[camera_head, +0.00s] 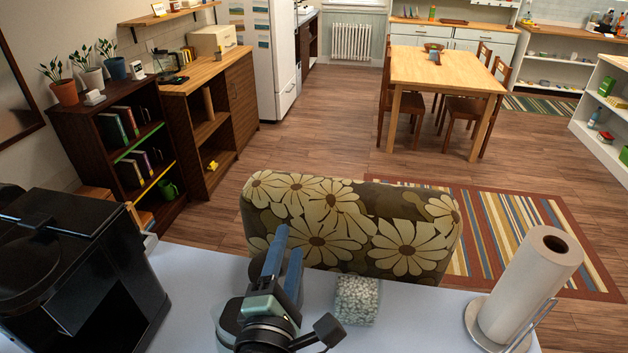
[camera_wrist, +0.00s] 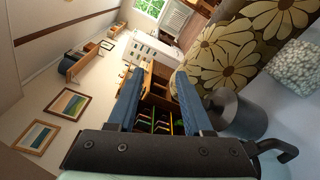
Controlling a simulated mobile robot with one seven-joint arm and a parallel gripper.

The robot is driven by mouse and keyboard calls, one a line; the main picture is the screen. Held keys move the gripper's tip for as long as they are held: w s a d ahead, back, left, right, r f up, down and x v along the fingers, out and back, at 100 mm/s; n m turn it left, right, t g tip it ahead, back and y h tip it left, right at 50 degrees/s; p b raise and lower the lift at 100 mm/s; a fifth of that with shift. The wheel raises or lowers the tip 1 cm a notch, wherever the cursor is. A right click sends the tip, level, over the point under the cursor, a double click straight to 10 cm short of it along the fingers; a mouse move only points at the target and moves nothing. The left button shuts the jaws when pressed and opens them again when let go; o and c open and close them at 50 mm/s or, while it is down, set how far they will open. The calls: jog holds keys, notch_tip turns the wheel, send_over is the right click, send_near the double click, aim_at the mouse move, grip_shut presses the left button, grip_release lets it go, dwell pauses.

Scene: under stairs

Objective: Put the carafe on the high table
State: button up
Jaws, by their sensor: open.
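A small, dark-rimmed, see-through vessel (camera_head: 164,62) stands on the wooden cabinet at the left back. It looks like the carafe, but it is too small to be sure. A light wooden table (camera_head: 445,68) with chairs stands at the back right. I cannot tell for sure whether it is the high table. My gripper (camera_head: 284,248) is above the white counter at the front, with its blue fingers apart and nothing between them. In the wrist view, my gripper (camera_wrist: 160,76) points toward the shelves and the fridge, far from both the vessel and the table.
A black coffee machine (camera_head: 75,270) fills the near left of the white counter (camera_head: 205,290). A speckled block (camera_head: 357,299) and a paper towel roll (camera_head: 530,290) stand to the right. A flowered armchair (camera_head: 345,225) is just beyond. The wooden floor (camera_head: 310,130) is clear in the middle.

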jog(key=s+d+r+m+t, duration=0.1)
jog(key=d+r+m+t, duration=0.15)
jog(key=r+m, duration=0.75)
jog(key=s+d+r+m+t, duration=0.1)
jog(key=r+m+t, duration=0.2)
jog(key=r, duration=1.2)
jog(key=s+r+m+t+y, duration=0.1)
jog(key=s+r+m, duration=0.3)
jog(key=r, duration=0.4)
jog(key=s+r+m+t, duration=0.3)
jog(key=s+r+m, duration=0.1)
jog(key=r, duration=0.4)
jog(key=shift+s+d+y, duration=0.3)
jog(key=shift+s+y, duration=0.1)
jog(key=shift+s, duration=0.45)
